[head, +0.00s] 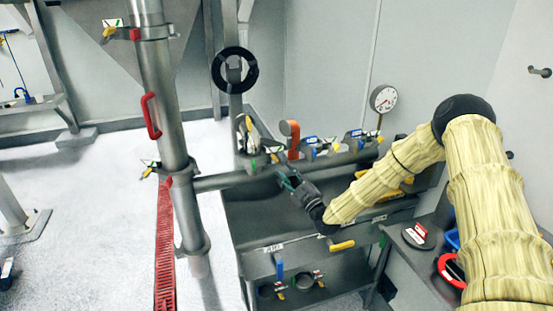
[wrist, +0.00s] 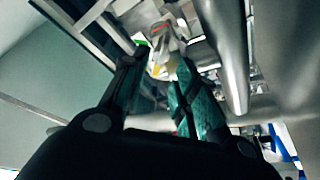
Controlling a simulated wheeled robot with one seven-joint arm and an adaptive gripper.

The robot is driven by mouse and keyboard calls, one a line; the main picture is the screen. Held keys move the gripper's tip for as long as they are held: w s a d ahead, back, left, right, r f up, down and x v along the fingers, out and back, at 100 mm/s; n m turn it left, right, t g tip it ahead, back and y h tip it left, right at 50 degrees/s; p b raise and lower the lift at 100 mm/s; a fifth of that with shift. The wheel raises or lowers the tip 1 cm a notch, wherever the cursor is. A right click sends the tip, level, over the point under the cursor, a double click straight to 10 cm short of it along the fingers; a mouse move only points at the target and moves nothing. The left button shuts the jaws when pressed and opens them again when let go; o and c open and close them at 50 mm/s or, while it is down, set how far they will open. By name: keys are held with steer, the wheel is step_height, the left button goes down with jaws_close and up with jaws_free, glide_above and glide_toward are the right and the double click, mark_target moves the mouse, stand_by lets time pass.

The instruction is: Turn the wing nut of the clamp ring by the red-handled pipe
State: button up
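The grey upright pipe with a red handle (head: 151,115) stands left of centre in the head view. One clamp ring (head: 152,33) is near its top, with a yellow wing nut (head: 108,33) at its left. A lower clamp ring (head: 172,166) sits below the handle, with a small yellow wing nut (head: 147,172) at its left. My gripper (head: 286,179) is right of the pipe, apart from it, over the grey bench. In the wrist view my gripper (wrist: 156,72) is open. A pale fitting with yellow and green parts (wrist: 163,40) shows beyond the fingertips; contact is not visible.
A horizontal pipe (head: 225,181) runs from the upright pipe toward the bench. A black handwheel (head: 234,70), an orange-handled part (head: 291,137) and a gauge (head: 383,98) stand behind my gripper. Floor at left is mostly clear.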

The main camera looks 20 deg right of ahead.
mark_target(280, 163)
steer(key=p+x, duration=0.2)
steer(key=x, duration=0.4)
steer(key=shift+d, duration=0.15)
steer(key=shift+w+a, duration=0.2)
steer(key=shift+w, duration=0.35)
jaws_close()
